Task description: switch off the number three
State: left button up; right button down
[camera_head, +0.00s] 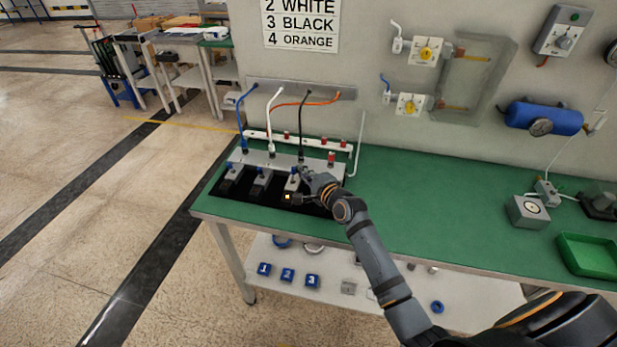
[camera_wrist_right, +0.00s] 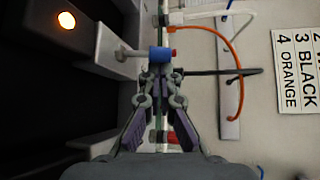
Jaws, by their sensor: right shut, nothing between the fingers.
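A row of grey switch units stands on a black mat on the green bench in the head view. The third unit (camera_head: 292,182) lines up below the black cable (camera_head: 303,125). An amber lamp (camera_head: 288,196) glows at its front; a lit lamp also shows in the wrist view (camera_wrist_right: 67,20). A grey lever with a blue end (camera_wrist_right: 158,53) sticks out from a unit in the wrist view. My right gripper (camera_head: 307,175) is at the third unit. In the wrist view its shut, empty fingertips (camera_wrist_right: 160,74) are close to the blue end; contact is unclear. My left gripper is out of view.
A label sign (camera_head: 300,24) reads 2 WHITE, 3 BLACK, 4 ORANGE. Two similar units (camera_head: 260,180) stand left of the third; my gripper hides the area to its right. Blue, white and orange cables hang behind. The bench (camera_head: 420,205) is clear in the middle.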

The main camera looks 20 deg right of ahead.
jog(key=shift+f+b, duration=0.15)
jog(key=shift+b, duration=0.4)
jog(key=shift+s+a+n+t+b, duration=0.1)
jog(key=shift+s+n+t+b, duration=0.1)
jog(key=shift+n+t+b, duration=0.55)
jog(key=shift+s+a+r+b, duration=0.15)
jog(key=shift+s+r+b, duration=0.05)
jog(key=shift+b, duration=0.75)
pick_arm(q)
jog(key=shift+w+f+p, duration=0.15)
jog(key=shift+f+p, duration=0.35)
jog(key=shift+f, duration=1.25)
pick_arm(e)
jog(key=shift+s+a+r, duration=0.15)
jog(key=shift+s+a, duration=0.15)
jog(key=shift+s, duration=0.1)
jog(key=s, duration=0.4)
jog(key=s+d, duration=0.1)
jog(key=s, duration=0.3)
jog(key=s+d, duration=0.1)
jog(key=s, duration=0.3)
jog(key=shift+d+r, duration=0.15)
jog(key=shift+w, duration=0.1)
